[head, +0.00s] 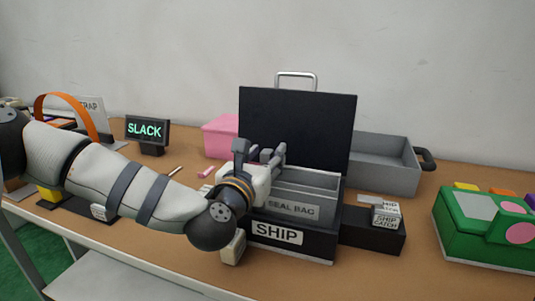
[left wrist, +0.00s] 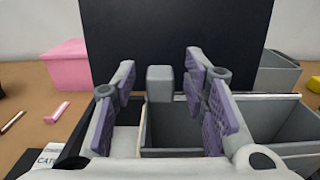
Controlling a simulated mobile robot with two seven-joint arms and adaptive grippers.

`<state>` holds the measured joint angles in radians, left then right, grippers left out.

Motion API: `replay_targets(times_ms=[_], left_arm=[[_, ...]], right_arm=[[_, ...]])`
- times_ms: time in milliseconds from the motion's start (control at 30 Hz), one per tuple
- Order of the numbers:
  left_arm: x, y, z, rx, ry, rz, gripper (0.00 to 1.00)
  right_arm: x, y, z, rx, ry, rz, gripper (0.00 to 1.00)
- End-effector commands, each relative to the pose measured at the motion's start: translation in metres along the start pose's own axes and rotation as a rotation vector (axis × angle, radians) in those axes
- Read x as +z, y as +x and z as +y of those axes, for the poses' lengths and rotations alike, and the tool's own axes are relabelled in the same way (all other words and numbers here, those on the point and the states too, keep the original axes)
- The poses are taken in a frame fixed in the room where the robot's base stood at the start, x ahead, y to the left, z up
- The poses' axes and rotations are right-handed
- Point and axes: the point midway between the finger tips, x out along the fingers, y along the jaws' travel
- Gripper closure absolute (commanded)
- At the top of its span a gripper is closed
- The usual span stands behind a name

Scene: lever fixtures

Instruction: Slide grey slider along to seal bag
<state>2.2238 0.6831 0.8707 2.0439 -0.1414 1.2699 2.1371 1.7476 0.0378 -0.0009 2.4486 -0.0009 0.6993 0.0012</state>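My left gripper (head: 259,153) is over the open black SHIP box (head: 310,245), above its left part. In the left wrist view its purple-padded fingers (left wrist: 160,75) are open. A small grey block (left wrist: 160,83), which looks like the slider, shows between the fingers with a gap on each side. I cannot tell its exact depth relative to the fingertips. In the head view the gripper hides it. The grey bag (head: 292,209) labelled SEAL BAG stands inside the box. Its open grey compartment (left wrist: 183,153) shows below the fingers. My right gripper is not in view.
The box's black lid (head: 300,125) stands upright behind. A SHIP CATCH block (head: 372,235) and a grey tray (head: 385,180) are to the right. A pink box (head: 220,137) and a SLACK display (head: 146,131) stand left. A green case (head: 485,235) is far right.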

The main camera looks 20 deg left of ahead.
Motion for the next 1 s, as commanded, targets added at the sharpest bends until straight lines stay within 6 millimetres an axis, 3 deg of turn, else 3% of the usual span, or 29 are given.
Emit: replay_targets(times_ms=[333, 367, 533, 767, 867, 1000], left_arm=[[0.000, 0.010, 0.000, -0.001, 0.000, 0.000, 0.60], [0.000, 0.010, 0.000, -0.001, 0.000, 0.000, 0.62], [0.000, 0.010, 0.000, -0.001, 0.000, 0.000, 1.00], [0.000, 0.010, -0.003, -0.002, 0.000, 0.000, 1.00], [-0.002, 0.011, -0.019, -0.006, 0.002, 0.001, 1.00], [-0.004, 0.011, -0.059, -0.008, 0.000, 0.003, 1.00]], right_arm=[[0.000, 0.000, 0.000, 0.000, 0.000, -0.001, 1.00], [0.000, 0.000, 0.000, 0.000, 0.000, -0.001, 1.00], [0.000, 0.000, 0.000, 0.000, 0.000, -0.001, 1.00], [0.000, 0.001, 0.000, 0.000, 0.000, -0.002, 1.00], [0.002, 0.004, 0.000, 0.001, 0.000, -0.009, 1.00], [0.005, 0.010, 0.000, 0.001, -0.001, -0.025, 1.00]])
